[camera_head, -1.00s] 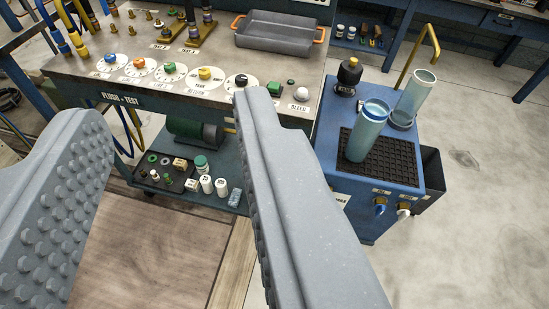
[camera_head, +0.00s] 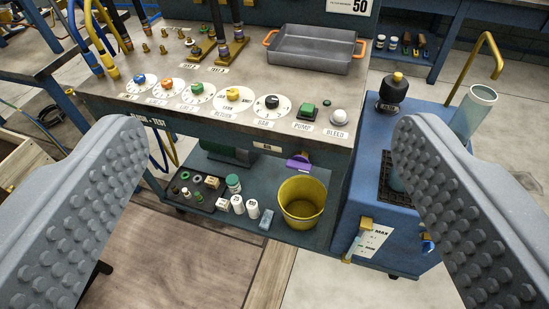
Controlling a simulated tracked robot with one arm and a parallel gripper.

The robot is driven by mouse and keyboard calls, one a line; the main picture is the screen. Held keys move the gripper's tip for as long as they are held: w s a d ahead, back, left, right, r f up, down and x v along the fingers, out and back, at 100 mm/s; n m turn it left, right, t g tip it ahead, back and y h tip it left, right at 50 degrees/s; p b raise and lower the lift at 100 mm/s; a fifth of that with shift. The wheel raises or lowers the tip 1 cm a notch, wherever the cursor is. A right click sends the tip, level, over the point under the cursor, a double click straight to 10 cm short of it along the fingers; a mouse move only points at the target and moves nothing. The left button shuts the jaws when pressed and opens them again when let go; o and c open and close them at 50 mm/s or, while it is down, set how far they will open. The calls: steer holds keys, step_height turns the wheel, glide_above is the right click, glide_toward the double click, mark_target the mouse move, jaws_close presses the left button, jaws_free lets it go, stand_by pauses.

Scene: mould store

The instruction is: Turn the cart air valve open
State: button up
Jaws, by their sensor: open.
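My gripper (camera_head: 265,130) is open and empty. Its two studded grey fingers frame the front of the flush-and-test cart (camera_head: 110,97) from left and right. A purple lever handle (camera_head: 298,163) shows under the cart's front edge, between the fingers and beyond them, beside a small plate (camera_head: 266,147) whose lettering is too small to read surely. It looks like the valve handle. On the cart top are dial knobs, among them a yellow knob (camera_head: 233,94) and a black knob (camera_head: 271,101), with a green pump button (camera_head: 308,109) and a white bleed button (camera_head: 338,116).
A yellow bucket (camera_head: 303,203) stands on the lower shelf below the purple handle, beside small bottles (camera_head: 237,204). A blue cabinet (camera_head: 362,170) stands close on the right, partly behind my right finger. A grey tray (camera_head: 312,47) sits on the cart top.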

steer(key=w+a+f+m+p, duration=0.1)
steer(key=w+a+f+p, duration=0.3)
steer(key=w+f, duration=0.85)
steer(key=m+h+p, duration=0.3)
steer(key=p, duration=0.1)
glide_toward(297, 168)
steer(key=a+r, duration=0.6)
steer(key=r, duration=0.2)
steer(key=s+d+f+t+h+p, duration=0.25)
steer(key=s+f, duration=0.25)
steer(key=f, duration=0.5)
steer(key=shift+n+g+h, duration=0.3)
steer(key=shift+g+h, duration=0.05)
steer(key=b+x, duration=0.2)
steer(key=x, duration=1.2)
steer(key=shift+w+d+f, duration=0.1)
steer(key=shift+d+f, duration=0.1)
steer(key=c, duration=1)
